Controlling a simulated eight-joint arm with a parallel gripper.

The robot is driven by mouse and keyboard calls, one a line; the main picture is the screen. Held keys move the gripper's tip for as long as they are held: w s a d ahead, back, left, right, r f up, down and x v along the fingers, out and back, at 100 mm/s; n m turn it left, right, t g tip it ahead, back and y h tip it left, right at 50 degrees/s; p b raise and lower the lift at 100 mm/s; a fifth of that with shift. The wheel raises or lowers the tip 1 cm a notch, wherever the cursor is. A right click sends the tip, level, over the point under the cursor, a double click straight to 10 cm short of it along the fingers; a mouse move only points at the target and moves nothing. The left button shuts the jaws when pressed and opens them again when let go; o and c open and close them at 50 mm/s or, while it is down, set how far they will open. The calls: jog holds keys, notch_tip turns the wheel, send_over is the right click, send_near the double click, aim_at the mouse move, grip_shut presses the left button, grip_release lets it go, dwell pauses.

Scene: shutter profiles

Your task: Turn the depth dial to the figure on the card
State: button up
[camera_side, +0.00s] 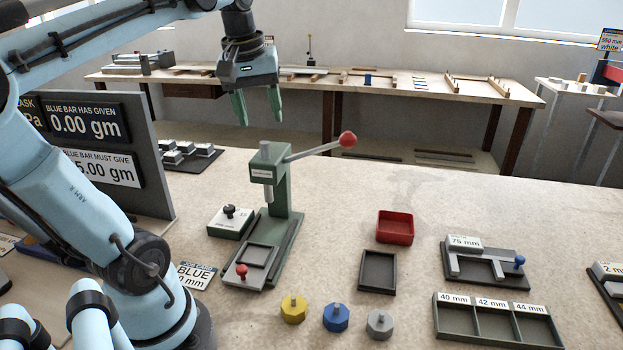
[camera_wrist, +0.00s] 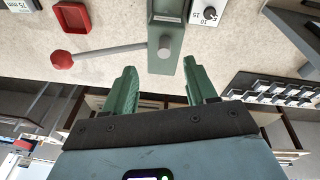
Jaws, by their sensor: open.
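The depth dial (camera_side: 230,212) is a black pointer knob on a pale-topped green block, left of the green press. In the wrist view the dial (camera_wrist: 210,13) shows at the top right, with the figures 10 and 15 readable beside it. The card (camera_side: 196,276) lies on the table near my arm's base. It reads BLUE and a depth ending in 0 mm; my arm hides its left part. My gripper (camera_side: 258,106) is open and empty, high above and behind the press, apart from the dial. Its two green fingers (camera_wrist: 160,85) also show in the wrist view.
The press (camera_side: 268,180) stands beside the dial, its red-balled lever (camera_side: 347,140) reaching right. A dark display panel (camera_side: 150,150) stands left of the dial. Yellow, blue and grey knobs (camera_side: 336,317), a red tray (camera_side: 395,226) and a slotted rack (camera_side: 495,320) lie right and in front.

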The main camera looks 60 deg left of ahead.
jog(key=s+a+n+g+h, duration=0.1)
jog(key=s+a+n+g, duration=0.1)
jog(key=s+a+n, duration=0.55)
send_near(229, 207)
jog(key=shift+a+f, duration=0.1)
jog(key=shift+f, duration=4.15)
jog(key=c, duration=1.1)
jog(key=shift+o, duration=0.2)
